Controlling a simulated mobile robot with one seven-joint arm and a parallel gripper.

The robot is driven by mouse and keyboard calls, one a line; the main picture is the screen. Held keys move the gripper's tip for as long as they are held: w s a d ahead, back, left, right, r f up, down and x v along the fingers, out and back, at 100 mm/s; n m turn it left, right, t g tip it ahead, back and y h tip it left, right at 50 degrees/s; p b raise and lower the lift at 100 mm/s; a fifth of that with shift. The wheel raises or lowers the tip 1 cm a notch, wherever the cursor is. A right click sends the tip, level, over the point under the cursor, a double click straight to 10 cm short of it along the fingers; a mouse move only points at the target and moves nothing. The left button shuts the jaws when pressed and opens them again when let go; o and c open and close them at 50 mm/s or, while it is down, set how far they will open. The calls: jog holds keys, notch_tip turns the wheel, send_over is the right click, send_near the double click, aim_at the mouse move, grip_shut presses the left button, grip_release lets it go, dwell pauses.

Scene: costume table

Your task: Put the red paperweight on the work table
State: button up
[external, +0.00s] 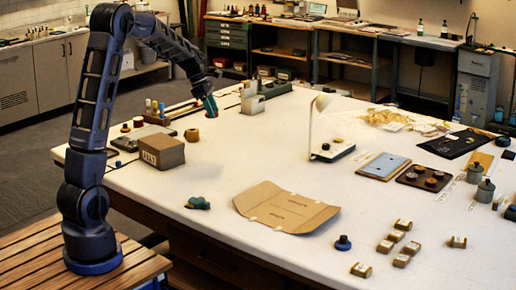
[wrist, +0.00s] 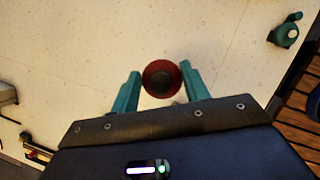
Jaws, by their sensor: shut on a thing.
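The red paperweight (wrist: 149,85) shows in the wrist view as a round red shape with a dark round centre. It sits between the two teal fingers of my gripper (wrist: 161,88), which are shut on it. In the external view my gripper (external: 210,106) points down over the far left part of the white work table (external: 255,160).
A brown box (external: 161,152) and a small orange-brown roll (external: 192,135) stand near my gripper. White holders (external: 252,101) stand to its right. A teal object (external: 198,203) and a flat cardboard sheet (external: 285,207) lie nearer the front. The tabletop between them is bare.

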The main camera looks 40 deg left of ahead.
jog(key=d+m+g, duration=0.1)
jog(key=d+m, duration=0.2)
jog(key=d, duration=1.8)
jog(key=m+g, duration=0.3)
jog(key=m, duration=0.4)
send_over(330, 261)
jog(key=a, duration=0.1)
jog(key=f, duration=1.9)
jog(key=shift+w+a+f, duration=0.15)
jog(key=shift+w+f, duration=0.15)
jog(key=shift+f, duration=0.1)
jog(key=o, duration=0.8)
jog(key=shift+f, duration=0.15)
jog(key=o, duration=0.4)
jog(key=shift+c, duration=0.2)
